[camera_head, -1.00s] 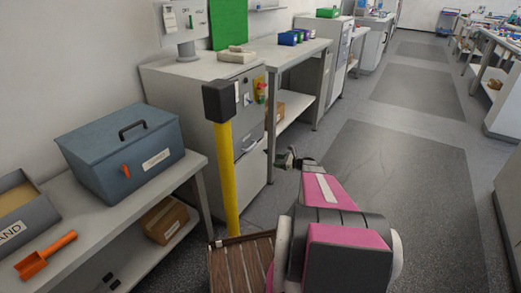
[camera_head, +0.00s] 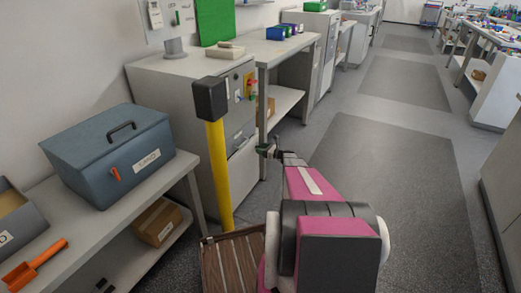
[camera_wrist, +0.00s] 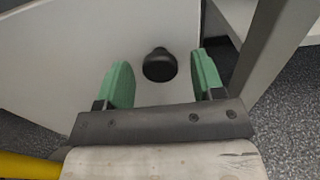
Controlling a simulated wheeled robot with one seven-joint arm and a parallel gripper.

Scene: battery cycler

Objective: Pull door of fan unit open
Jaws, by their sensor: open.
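The fan unit appears to be the light grey cabinet (camera_head: 160,75) at left of centre in the head view. A pale lower front panel (camera_head: 243,168), probably its door, faces the aisle. In the wrist view a flat white panel (camera_wrist: 90,50) fills the upper left, with a round black knob (camera_wrist: 159,65) on it. My gripper (camera_wrist: 161,80) is open; its green fingers stand on either side of the knob. Whether they touch it cannot be told. In the head view my gripper (camera_head: 268,151) is at the cabinet's front right edge.
A yellow post with a black head (camera_head: 211,100) stands before the cabinet. A bench (camera_head: 185,165) with a blue-grey toolbox (camera_head: 110,160) is at left. Another bench (camera_head: 275,45) stands beyond the cabinet. The aisle floor (camera_head: 390,180) at right is clear.

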